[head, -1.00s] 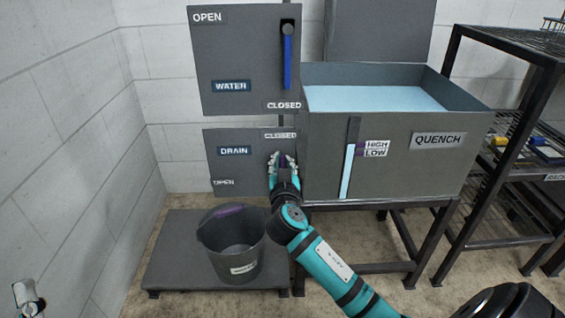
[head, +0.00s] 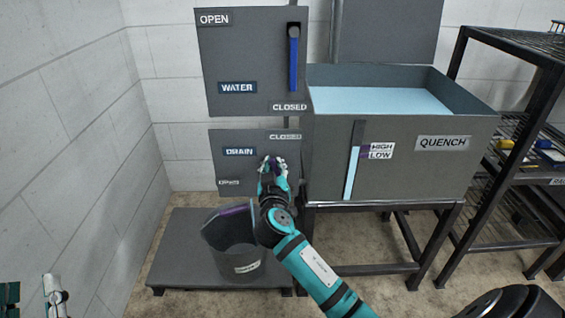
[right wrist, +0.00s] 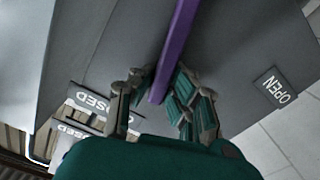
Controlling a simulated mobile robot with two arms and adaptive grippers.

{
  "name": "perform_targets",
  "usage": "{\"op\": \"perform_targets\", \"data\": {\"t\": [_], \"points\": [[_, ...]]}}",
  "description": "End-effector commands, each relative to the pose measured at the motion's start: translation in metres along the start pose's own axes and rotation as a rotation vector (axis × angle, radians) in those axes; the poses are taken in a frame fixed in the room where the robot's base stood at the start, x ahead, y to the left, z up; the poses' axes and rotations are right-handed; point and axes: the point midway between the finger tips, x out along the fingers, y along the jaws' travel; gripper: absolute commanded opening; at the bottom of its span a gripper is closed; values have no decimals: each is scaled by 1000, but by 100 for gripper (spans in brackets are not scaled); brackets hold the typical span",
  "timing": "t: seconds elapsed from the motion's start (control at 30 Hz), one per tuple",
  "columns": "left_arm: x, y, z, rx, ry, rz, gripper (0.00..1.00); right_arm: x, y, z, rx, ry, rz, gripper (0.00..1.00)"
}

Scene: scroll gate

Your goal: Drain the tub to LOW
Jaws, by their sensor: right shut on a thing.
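The grey DRAIN panel (head: 226,172) has a CLOSED label at its upper right and an OPEN label at its lower left. My right gripper (head: 272,165) is in front of this panel and hides most of its lever. In the right wrist view the fingers (right wrist: 157,98) are shut around the end of the purple drain lever (right wrist: 181,38). The QUENCH tub (head: 470,170) holds pale blue water (head: 378,100). Its gauge (head: 351,175) shows a pale blue column reaching about the HIGH label (head: 381,147), above the LOW label (head: 381,156).
A WATER panel (head: 225,60) is above, its blue lever (head: 294,65) hanging down towards CLOSED. A dark bucket (head: 237,255) stands on a low grey platform (head: 180,255), close to my right forearm. A shelf rack (head: 468,150) is at the right.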

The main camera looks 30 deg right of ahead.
Motion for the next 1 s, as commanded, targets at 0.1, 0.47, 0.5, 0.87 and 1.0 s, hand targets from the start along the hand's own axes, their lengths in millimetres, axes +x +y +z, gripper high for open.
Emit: {"op": "perform_targets", "data": {"t": [0.1, 0.47, 0.5, 0.87, 1.0], "points": [[0, 0, 4, 1, -22, -1, 44, 0, -13, 1, -112, -2, 0, 0], [0, 1, -4, 0, 27, 2, 44, 0, -45, 10, -423, -1, -2, 0], [-1, 1, -6, -1, 37, 2, 44, 0, -48, 12, -451, -1, -1, 0], [-3, 2, -19, -3, 114, 4, 44, 0, -62, 20, -613, 0, -2, 0], [-2, 3, -22, -5, 129, 7, 44, 0, -64, 22, -638, 0, -1, 0]]}}
